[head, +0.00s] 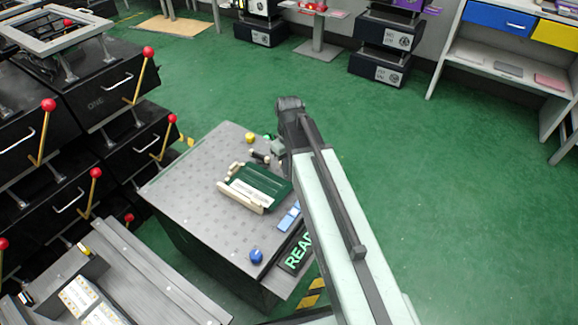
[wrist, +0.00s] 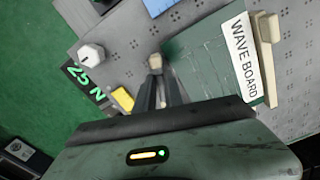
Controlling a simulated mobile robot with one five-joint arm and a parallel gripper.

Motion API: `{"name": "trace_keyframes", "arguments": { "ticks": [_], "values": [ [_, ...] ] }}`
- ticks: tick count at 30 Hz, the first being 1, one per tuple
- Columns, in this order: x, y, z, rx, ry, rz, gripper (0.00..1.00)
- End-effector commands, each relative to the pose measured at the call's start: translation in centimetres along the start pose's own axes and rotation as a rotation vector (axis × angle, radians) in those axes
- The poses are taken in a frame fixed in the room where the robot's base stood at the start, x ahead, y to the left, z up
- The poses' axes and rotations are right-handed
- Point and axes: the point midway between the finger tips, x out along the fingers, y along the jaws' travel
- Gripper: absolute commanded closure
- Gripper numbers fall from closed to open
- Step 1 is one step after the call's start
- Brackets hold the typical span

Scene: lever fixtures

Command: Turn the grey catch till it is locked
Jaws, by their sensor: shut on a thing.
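My gripper (wrist: 158,84) is shut at the near edge of the green wave board (wrist: 205,72). A small part with a pale beige-grey tip (wrist: 155,60) sticks out just past the fingertips. It looks like the grey catch, held between the fingers, which hide most of it. I cannot tell its angle or whether it is locked. In the head view, my gripper (head: 278,149) is at the far right edge of the grey bench (head: 190,165), beside the green board (head: 262,184). My arm hides part of that side.
A blue knob (head: 256,256) stands near the bench front. Black drawers with red-knobbed levers (head: 145,75) stand left. Green floor is open right.

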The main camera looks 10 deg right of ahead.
Motion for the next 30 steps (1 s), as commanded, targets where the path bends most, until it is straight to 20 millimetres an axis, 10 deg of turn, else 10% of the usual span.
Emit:
{"name": "trace_keyframes", "arguments": {
  "ticks": [30],
  "values": [
    [-0.02, 0.16, -0.07, 0.955, 0.004, 0.001, 1.0]
  ]
}}
